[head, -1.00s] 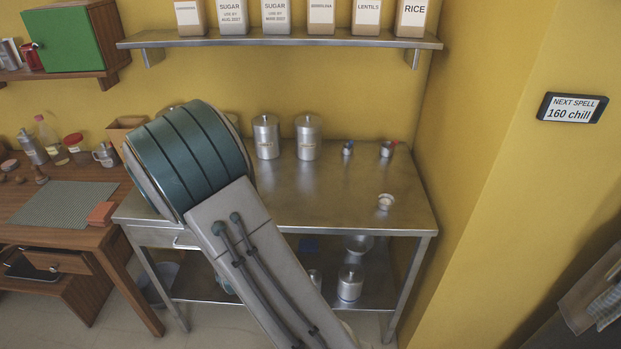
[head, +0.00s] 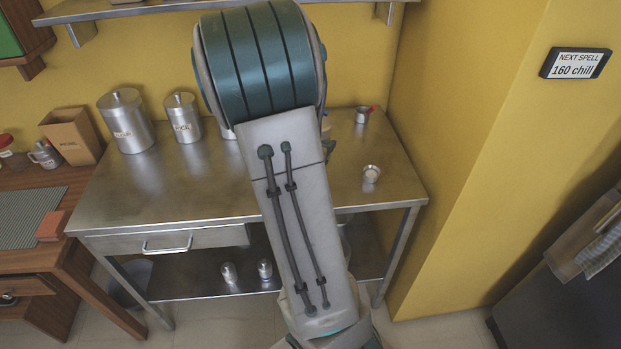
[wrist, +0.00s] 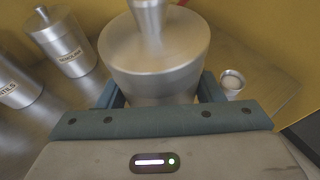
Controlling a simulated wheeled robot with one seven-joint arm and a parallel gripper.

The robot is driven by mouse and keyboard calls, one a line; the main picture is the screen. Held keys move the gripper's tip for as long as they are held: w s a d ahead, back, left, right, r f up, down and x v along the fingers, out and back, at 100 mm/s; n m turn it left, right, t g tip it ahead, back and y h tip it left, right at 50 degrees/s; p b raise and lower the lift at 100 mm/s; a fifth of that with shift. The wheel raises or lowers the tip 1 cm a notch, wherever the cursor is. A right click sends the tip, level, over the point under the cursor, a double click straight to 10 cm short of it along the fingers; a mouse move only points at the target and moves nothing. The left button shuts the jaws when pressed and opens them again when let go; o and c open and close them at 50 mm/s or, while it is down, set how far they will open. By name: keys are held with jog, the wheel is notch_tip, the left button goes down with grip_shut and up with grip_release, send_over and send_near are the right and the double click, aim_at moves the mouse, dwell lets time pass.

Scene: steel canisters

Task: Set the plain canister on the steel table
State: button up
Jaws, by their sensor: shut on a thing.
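A steel canister with a tall knob (wrist: 155,55) fills the middle of the wrist view. My gripper (wrist: 160,92) is shut on it, one blue finger at each side. No label shows on the part of it that I see. The steel table (head: 150,200) stands against the yellow wall, and part of its top also shows in the wrist view (wrist: 262,88). In the head view my own arm hides the gripper and the held canister. I cannot tell whether the canister's base touches the table.
Labelled canisters (head: 127,122) (head: 184,118) stand at the table's back left; a third is partly behind my arm. A wall shelf (head: 150,8) hangs above. The front left top is clear.

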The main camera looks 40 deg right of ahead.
jog(key=s+d+r+m+g+h, duration=0.1)
jog(key=s+d+r+m+g, duration=0.15)
jog(key=s+d, duration=0.45)
jog(key=shift+g, duration=0.25)
jog(key=w+a+f, duration=0.2)
jog(key=w, duration=0.1)
jog(key=w+a+f+p, duration=0.1)
jog(key=w+a+f, duration=0.1)
jog(key=w+f, duration=0.1)
jog(key=w+a+f, duration=0.2)
jog(key=w, duration=0.2)
jog(key=shift+a+f, duration=0.2)
jog(key=shift+f, duration=2.15)
jog(key=shift+f, duration=0.2)
jog(key=o, duration=1.2)
